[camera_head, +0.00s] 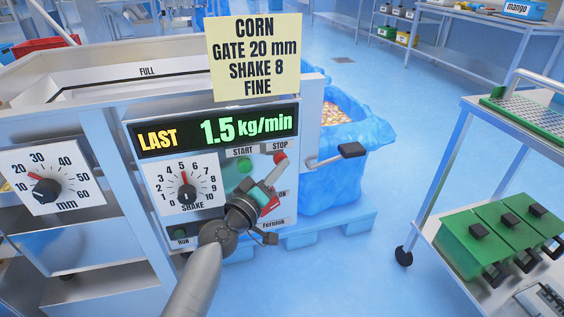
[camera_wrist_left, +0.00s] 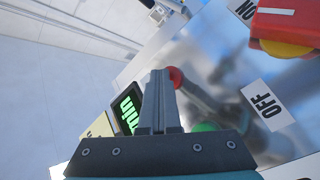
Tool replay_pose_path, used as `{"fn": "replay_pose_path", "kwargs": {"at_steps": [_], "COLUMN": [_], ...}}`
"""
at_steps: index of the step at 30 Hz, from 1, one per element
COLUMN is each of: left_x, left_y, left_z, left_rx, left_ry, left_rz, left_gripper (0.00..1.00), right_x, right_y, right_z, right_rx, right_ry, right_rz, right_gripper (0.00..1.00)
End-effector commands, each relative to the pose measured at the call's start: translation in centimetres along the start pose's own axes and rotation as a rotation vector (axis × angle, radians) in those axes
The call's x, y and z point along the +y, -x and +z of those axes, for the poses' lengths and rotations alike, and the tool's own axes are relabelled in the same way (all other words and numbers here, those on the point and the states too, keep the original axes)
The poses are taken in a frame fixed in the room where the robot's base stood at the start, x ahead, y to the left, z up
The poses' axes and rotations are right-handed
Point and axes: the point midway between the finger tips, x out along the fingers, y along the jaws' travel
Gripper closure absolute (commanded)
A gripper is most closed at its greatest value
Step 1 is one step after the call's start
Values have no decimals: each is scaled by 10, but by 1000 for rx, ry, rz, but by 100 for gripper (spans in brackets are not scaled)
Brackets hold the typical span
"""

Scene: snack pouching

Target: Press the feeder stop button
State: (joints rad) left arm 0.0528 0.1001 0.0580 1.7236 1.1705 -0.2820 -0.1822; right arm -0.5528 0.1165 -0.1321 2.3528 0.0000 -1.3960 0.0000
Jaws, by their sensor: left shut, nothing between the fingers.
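The red stop button (camera_head: 280,158) is on the feeder's front panel, under the STOP label and right of the green start button (camera_head: 244,165). My left gripper (camera_head: 277,170) is shut and empty, its fingertips at the stop button in the head view. In the left wrist view the shut fingers (camera_wrist_left: 158,76) are beside the red button (camera_wrist_left: 177,77), and the green button (camera_wrist_left: 205,127) shows partly behind the gripper. I cannot tell whether the fingertips touch the red button. My right gripper is not in view.
A red and yellow ON/OFF switch (camera_wrist_left: 288,28) is close to my left gripper. A lever with a black handle (camera_head: 352,150) sticks out right of the panel. The display (camera_head: 213,130) reads LAST 1.5 kg/min. A blue-lined bin (camera_head: 350,175) stands behind; a cart with green boxes is right.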

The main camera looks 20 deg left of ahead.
Motion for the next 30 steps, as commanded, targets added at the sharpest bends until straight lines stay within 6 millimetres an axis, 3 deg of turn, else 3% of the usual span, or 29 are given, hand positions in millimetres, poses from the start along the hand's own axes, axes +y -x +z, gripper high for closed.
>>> {"fn": "replay_pose_path", "kwargs": {"at_steps": [23, 30], "left_x": [10, 22], "left_y": [15, 30], "left_z": [10, 21], "left_rx": [1, 0], "left_ry": [0, 1], "left_rz": [0, -1], "left_gripper": [100, 100], "right_x": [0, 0], "right_y": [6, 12], "right_z": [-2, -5], "right_rx": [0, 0], "right_ry": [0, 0], "right_rz": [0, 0], "right_gripper": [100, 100]}}
